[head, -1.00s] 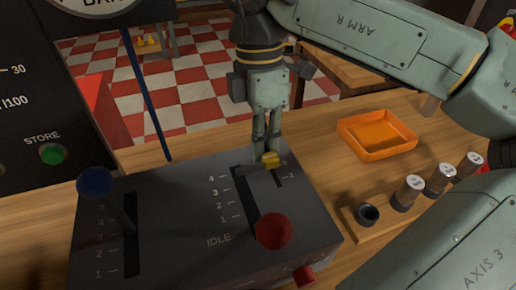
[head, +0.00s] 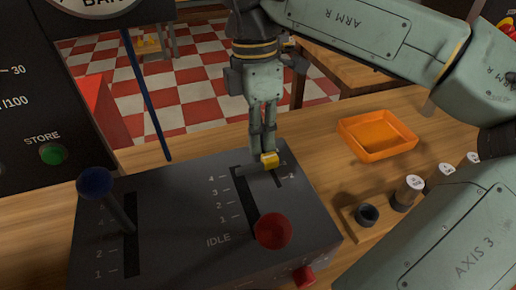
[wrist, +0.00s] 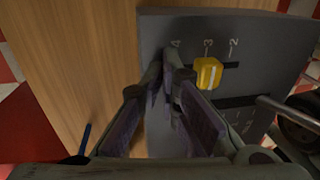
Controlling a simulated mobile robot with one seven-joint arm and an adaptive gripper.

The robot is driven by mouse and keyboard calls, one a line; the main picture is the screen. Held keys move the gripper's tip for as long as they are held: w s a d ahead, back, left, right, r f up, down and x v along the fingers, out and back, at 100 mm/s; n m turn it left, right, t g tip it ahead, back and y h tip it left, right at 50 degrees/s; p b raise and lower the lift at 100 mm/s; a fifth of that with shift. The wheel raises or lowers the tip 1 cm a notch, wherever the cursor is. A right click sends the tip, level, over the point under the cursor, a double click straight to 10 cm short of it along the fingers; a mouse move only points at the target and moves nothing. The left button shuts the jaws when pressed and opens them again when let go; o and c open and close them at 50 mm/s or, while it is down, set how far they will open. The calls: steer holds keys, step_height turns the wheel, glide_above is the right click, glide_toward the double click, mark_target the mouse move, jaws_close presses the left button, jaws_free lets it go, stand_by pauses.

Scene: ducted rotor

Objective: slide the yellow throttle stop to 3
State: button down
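The yellow throttle stop (head: 269,160) sits on a short dark slot at the far end of the grey throttle box (head: 185,215). In the wrist view the yellow stop (wrist: 208,73) lines up with the mark 3; the 2 is to its right and the 4 to its left. My gripper (head: 260,148) is just behind and left of the stop in the head view. In the wrist view my gripper (wrist: 168,62) has its fingertips together on the 4 side of the stop, with nothing between them. A small gap seems to separate them from the stop.
A red-knobbed lever (head: 273,231) stands at the near end of the long slot, by IDLE. A blue-knobbed lever (head: 95,182) stands at the left.

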steer(key=shift+w+a+r+p, duration=0.1)
steer(key=shift+w+r+p, duration=0.1)
steer(key=shift+r+p, duration=0.7)
steer(key=shift+w+a+r+p, duration=0.15)
steer(key=shift+r+p, duration=0.4)
steer(key=shift+r, duration=0.55)
steer(key=shift+w+d+r+p, duration=0.1)
steer(key=shift+w+r+p, duration=0.1)
steer(key=shift+r+p, duration=0.7)
steer(key=shift+r, duration=0.1)
step_height(320, 180, up, 7)
steer(key=w, duration=0.1)
steer(key=shift+a+r, duration=0.2)
steer(key=shift+a, duration=0.05)
